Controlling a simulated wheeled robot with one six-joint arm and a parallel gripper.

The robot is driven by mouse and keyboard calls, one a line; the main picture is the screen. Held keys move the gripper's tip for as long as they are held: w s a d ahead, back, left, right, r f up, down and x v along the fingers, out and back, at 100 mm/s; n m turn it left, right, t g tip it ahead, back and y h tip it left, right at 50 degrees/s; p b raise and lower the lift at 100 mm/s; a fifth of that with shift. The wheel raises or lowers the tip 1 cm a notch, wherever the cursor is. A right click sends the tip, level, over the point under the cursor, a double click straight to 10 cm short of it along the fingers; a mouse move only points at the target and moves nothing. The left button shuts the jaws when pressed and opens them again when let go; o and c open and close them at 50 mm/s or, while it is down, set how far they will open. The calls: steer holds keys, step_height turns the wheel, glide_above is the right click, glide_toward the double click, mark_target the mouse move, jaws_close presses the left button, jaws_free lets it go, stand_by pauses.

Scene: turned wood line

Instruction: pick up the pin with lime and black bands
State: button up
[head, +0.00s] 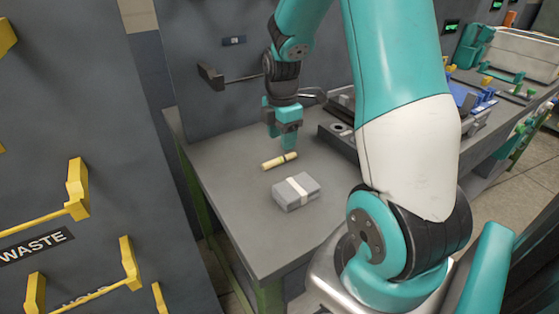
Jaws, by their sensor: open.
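A short pale wooden pin (272,163) lies on its side on the grey bench top (225,185). Dark and greenish bands show near its right end; the exact colours are too small to be sure of. My gripper (290,147) points down just above and behind the pin's right end. It is open, with nothing seen between its fingers. From this view one finger largely hides the other, and I cannot tell whether the fingers touch the pin.
A grey block with a pale strap (296,191) sits on the bench in front of the pin. A dark rack with holes (337,130) stands to the right, partly behind my arm. A grey panel with yellow handles (78,190) stands at the left. The bench's left side is clear.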

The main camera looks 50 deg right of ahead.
mark_target(281, 158)
steer(key=f, duration=0.6)
steer(key=shift+w+f+p, duration=0.2)
steer(key=shift+f+p, duration=0.1)
steer(key=shift+f, duration=0.1)
jaws_close()
